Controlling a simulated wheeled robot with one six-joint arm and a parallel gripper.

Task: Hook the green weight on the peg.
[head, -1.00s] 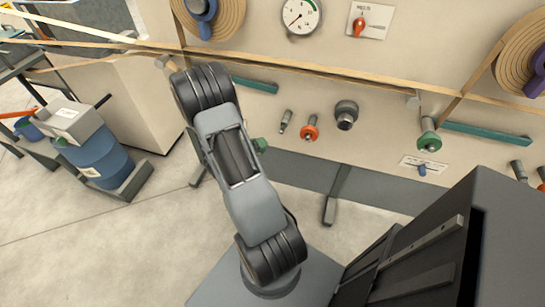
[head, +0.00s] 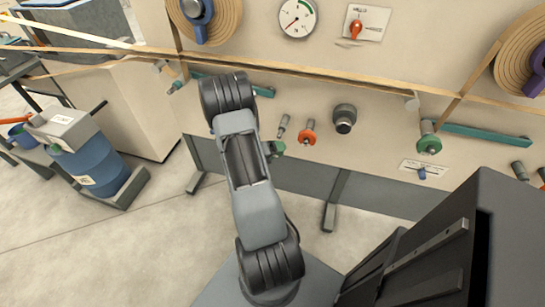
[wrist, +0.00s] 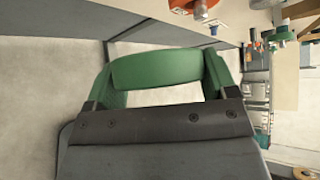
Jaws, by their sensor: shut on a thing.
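The green weight (wrist: 157,67) fills the upper middle of the wrist view as a thick green loop. My gripper (wrist: 155,120) is shut on it, with the loop standing out ahead of its dark jaw. In the head view a small part of the green weight (head: 277,148) shows at the right of my arm; the gripper itself is hidden there. A bare grey peg (head: 284,124) sticks out of the machine panel just above and right of the weight. The weight appears apart from it.
On the panel, an orange collared peg (head: 307,134), a dark round knob (head: 344,118) and a green collared peg (head: 428,140) stand to the right. A tan strip (head: 320,74) runs across above them. A blue barrel (head: 98,165) stands at left.

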